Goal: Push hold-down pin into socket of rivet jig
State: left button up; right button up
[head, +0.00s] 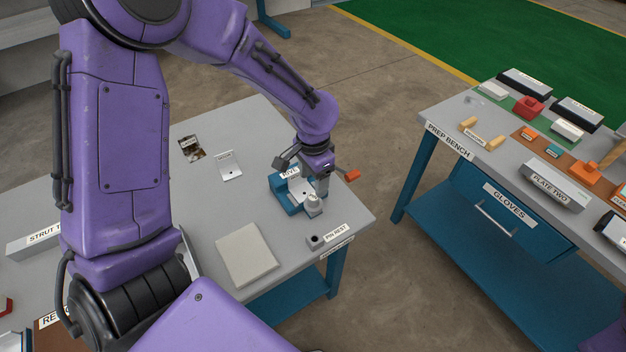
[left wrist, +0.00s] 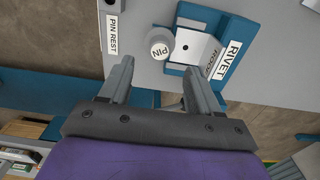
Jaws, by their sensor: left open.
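The rivet jig (head: 284,200) is a blue block with a pale bracket on it, on the grey table. In the left wrist view its blue base and light plate (left wrist: 195,50) show at upper right. The hold-down pin (head: 314,207) stands upright at the jig's near side. Its round white cap marked PIN (left wrist: 159,44) shows in the left wrist view. I cannot tell how deep it sits, and its socket is hidden. My left gripper (left wrist: 158,78) is open and empty, its fingertips pointing toward the pin but apart from it. My right gripper is not in view.
The dark-holed pin rest (head: 315,241) is near the table's front edge. A pale flat plate (head: 246,255) and a small bracket (head: 229,165) lie to the left. An orange-ended lever (head: 352,175) shows beside my gripper. The prep bench (head: 450,118) stands across a gap.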

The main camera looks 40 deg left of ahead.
aim_at(313, 197)
pick_arm(q)
jog(key=shift+r, duration=1.95)
